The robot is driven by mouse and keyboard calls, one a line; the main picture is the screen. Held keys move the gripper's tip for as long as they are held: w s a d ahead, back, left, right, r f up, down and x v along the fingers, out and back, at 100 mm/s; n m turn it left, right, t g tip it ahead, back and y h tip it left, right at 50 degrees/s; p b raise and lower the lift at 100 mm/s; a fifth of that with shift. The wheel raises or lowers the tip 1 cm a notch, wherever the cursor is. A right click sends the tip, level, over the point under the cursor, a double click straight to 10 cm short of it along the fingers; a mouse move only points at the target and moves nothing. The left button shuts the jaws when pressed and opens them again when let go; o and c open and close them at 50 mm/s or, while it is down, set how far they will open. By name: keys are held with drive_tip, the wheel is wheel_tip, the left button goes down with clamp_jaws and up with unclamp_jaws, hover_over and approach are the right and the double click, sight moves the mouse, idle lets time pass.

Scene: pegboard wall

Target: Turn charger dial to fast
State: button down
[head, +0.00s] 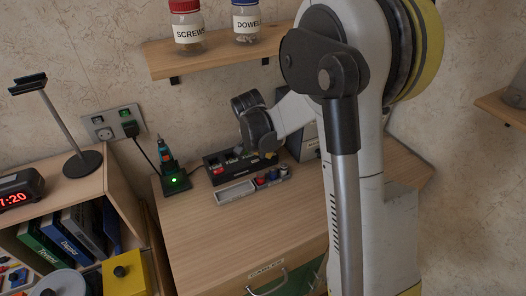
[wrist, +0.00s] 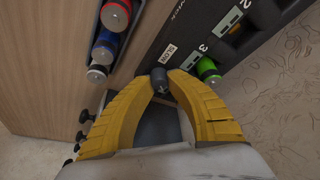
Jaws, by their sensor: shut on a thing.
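The black charger (head: 214,166) lies on the wooden desk, partly hidden by my arm. In the wrist view its dark face (wrist: 185,22) carries the numbers 2 and 3 and a white "SLOW" label (wrist: 169,51). A small dark grey dial (wrist: 160,79) sits at the charger's near end, just below that label. The yellow fingers of my gripper (wrist: 161,84) are closed on the dial from both sides. A "FAST" label is not visible, and I cannot read the dial's pointer. In the head view my arm hides most of the gripper.
A grey tray (head: 232,195) with batteries lies just in front of the charger. A green battery (wrist: 208,69) sits in the charger near number 3. A small tool stand (head: 174,184) with a green light is to the left. A shelf (head: 210,57) with jars hangs above. The desk front is clear.

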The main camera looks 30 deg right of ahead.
sight(258, 161)
drive_tip(key=shift+m+g, duration=0.4)
drive_tip(key=shift+m, duration=0.9)
drive_tip(key=shift+h, duration=0.3)
drive_tip(key=c, duration=1.3)
unclamp_jaws()
drive_tip(key=shift+o, duration=0.2)
drive_tip(key=shift+r, duration=0.1)
drive_tip(key=v, duration=0.7)
drive_tip(key=shift+a+r, duration=0.1)
drive_tip(key=shift+r, duration=0.05)
